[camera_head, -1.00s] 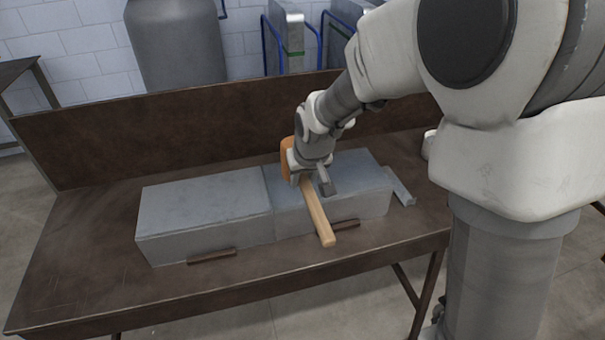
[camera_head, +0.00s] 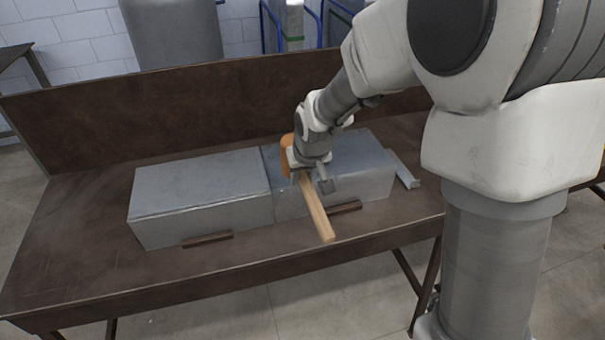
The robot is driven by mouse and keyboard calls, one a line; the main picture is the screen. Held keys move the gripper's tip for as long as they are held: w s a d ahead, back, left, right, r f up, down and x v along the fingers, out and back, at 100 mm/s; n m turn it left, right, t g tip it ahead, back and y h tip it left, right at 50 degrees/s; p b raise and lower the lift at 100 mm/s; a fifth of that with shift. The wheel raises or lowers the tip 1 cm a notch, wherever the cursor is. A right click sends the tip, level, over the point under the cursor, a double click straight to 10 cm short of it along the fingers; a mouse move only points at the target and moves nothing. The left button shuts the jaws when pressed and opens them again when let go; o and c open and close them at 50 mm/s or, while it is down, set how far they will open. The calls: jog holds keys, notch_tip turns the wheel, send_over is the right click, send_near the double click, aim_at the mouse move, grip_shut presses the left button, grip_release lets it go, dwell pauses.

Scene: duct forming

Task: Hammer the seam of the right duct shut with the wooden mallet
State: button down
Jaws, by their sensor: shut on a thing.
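The right duct (camera_head: 362,163) is a grey metal box lying on the brown workbench. The left duct (camera_head: 200,187) lies end to end with it. My gripper (camera_head: 310,177) is shut on the wooden mallet (camera_head: 317,212) over the left part of the right duct. The mallet's pale handle points down toward the bench's front edge, and its orange head (camera_head: 287,152) is on the far side of my gripper. My gripper and the mallet hide part of the right duct's top. I cannot tell whether the mallet head touches the duct, or how its seam stands.
A small grey metal strip (camera_head: 405,172) lies on the bench right of the right duct. Low brown blocks (camera_head: 207,240) sit along the ducts' front. A tall brown backboard (camera_head: 150,120) rises behind. The bench's left end (camera_head: 70,250) is clear.

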notch_tip(320, 180, up, 5)
jog(key=p, duration=0.3)
jog(key=shift+f, duration=0.25)
jog(key=shift+f, duration=0.1)
dwell(0.4)
notch_tip(320, 180, down, 9)
jog(key=b, duration=0.8)
notch_tip(320, 180, up, 9)
jog(key=p, duration=0.7)
jog(key=shift+r, duration=0.2)
jog(key=shift+f, duration=0.15)
